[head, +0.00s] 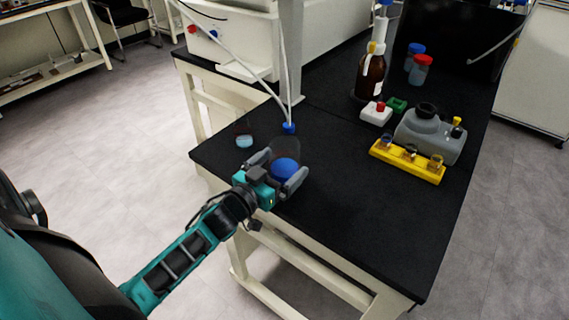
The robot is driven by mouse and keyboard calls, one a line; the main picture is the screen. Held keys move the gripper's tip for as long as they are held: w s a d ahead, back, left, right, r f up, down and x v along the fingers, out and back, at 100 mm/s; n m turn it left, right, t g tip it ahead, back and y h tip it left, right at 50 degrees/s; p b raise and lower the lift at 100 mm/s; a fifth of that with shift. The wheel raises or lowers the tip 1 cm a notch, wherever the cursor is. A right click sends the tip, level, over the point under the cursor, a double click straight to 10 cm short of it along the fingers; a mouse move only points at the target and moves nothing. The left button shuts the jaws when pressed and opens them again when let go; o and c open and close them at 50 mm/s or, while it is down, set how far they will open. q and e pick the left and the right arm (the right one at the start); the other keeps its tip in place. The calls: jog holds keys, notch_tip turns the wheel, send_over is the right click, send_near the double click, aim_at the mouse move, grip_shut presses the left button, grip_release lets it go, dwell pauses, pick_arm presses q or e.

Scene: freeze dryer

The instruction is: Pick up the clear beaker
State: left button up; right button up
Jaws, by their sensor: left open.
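A clear vessel with deep blue contents (286,168) stands near the left front corner of the black bench. My left gripper (286,163) is open, with one finger on each side of this vessel; I cannot tell whether the fingers touch it. A smaller clear vessel with pale blue contents (244,141) stands just to the left and behind, apart from the gripper. The clear walls of both are faint against the black top, so I cannot tell for sure which is the beaker. My right gripper is not in view.
The black bench top (350,215) is clear at the front. A yellow rack (407,161), a grey container (430,137), a brown bottle (371,78) and red- and blue-capped jars (420,70) stand right and back.

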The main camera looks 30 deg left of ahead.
pick_arm(q)
jog(key=shift+w+d, duration=0.1)
jog(key=shift+w, duration=0.7)
jog(key=c, duration=1.1)
jog(key=shift+c, duration=0.2)
jog(key=shift+r, duration=0.15)
